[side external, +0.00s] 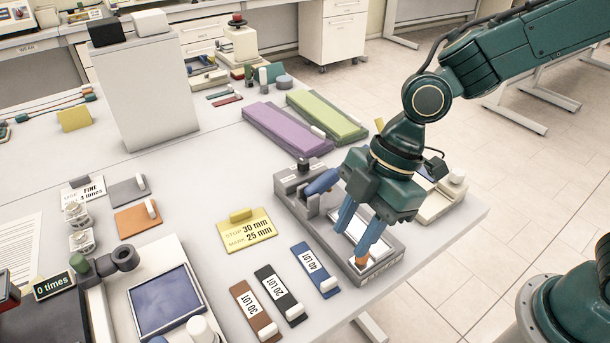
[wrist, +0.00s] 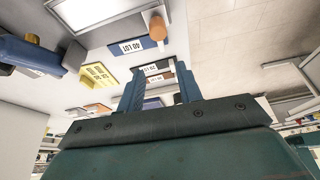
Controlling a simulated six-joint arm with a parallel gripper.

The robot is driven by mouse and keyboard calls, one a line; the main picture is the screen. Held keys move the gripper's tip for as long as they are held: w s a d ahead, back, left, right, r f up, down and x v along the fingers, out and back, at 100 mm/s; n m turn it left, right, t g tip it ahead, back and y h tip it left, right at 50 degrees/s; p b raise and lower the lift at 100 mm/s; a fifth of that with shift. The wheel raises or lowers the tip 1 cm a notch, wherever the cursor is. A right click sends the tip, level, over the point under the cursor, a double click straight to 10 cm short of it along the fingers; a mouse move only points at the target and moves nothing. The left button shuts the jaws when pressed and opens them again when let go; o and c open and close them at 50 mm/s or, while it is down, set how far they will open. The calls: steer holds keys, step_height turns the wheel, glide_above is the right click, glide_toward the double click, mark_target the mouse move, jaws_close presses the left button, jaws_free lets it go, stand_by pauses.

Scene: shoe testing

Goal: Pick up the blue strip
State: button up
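The blue strip (side external: 316,270) lies flat on the table, with a white "40 LOT" label and a white knob at its near end. It also shows in the wrist view (wrist: 122,40), beyond my fingertips. My gripper (side external: 352,246) hangs to the right of the strip, over the grey device with a white plate. Its two blue fingers are apart with nothing between them, and in the wrist view the gripper (wrist: 160,72) is also open and empty. The fingers do not appear to touch the strip.
A black strip (side external: 279,294) and a brown strip (side external: 255,312) lie left of the blue one. The grey device (side external: 384,278) with an orange knob (side external: 361,262) stands close on the right. A yellow sign (side external: 246,231) is behind the strips.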

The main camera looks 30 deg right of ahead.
glide_above(330, 281)
steer(key=d, duration=0.2)
steer(key=shift+w+d+f, duration=0.1)
steer(key=shift+f, duration=2.1)
steer(key=shift+x, duration=2.55)
steer(key=shift+d, duration=0.15)
steer(key=shift+c, duration=0.3)
jaws_close()
